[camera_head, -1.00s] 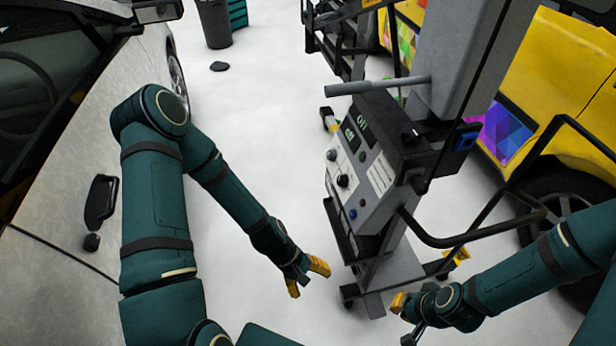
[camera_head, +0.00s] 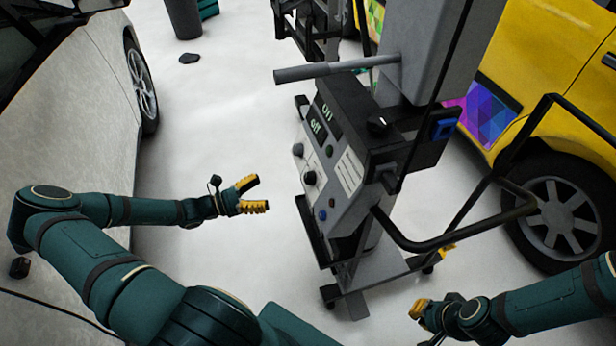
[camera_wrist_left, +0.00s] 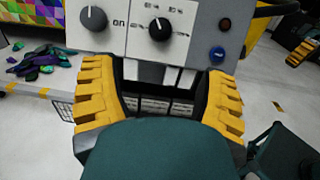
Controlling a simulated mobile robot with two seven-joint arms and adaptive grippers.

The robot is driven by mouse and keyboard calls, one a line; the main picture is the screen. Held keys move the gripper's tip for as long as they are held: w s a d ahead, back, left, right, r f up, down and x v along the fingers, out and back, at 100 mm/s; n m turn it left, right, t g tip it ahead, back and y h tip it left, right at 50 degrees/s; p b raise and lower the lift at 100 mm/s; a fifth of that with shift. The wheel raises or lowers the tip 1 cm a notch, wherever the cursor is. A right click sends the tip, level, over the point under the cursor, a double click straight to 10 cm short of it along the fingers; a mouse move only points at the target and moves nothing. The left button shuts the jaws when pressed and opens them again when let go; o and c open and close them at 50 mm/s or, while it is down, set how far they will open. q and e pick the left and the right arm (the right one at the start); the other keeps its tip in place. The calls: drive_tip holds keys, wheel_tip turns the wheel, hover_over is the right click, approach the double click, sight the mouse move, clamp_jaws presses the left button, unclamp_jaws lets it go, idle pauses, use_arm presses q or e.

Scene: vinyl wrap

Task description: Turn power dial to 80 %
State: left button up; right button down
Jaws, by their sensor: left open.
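The grey control panel (camera_head: 335,180) faces left on a wheeled machine, with two displays reading "Off" (camera_head: 318,118). Two dark knobs sit on its face, an upper one (camera_head: 297,149) and a lower one (camera_head: 310,178). The left wrist view shows a black dial (camera_wrist_left: 160,28) with small marks around it and a white pointer line, and another knob (camera_wrist_left: 94,18) beside "ON". My right gripper (camera_head: 420,310) is low at the right.
A grey bar handle (camera_head: 335,69) juts left above the panel. A black curved rail (camera_head: 450,241) stands at its right. A silver car (camera_head: 75,110) is at left and a yellow vehicle (camera_head: 540,60) at right. The floor between car and machine is clear.

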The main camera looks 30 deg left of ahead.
sight(306, 179)
use_arm(q)
drive_tip(key=b+x, duration=0.2)
drive_tip(key=x, duration=1.1)
drive_tip(key=shift+w+d, duration=0.15)
drive_tip(key=shift+d, duration=0.1)
drive_tip(key=c, duration=1.3)
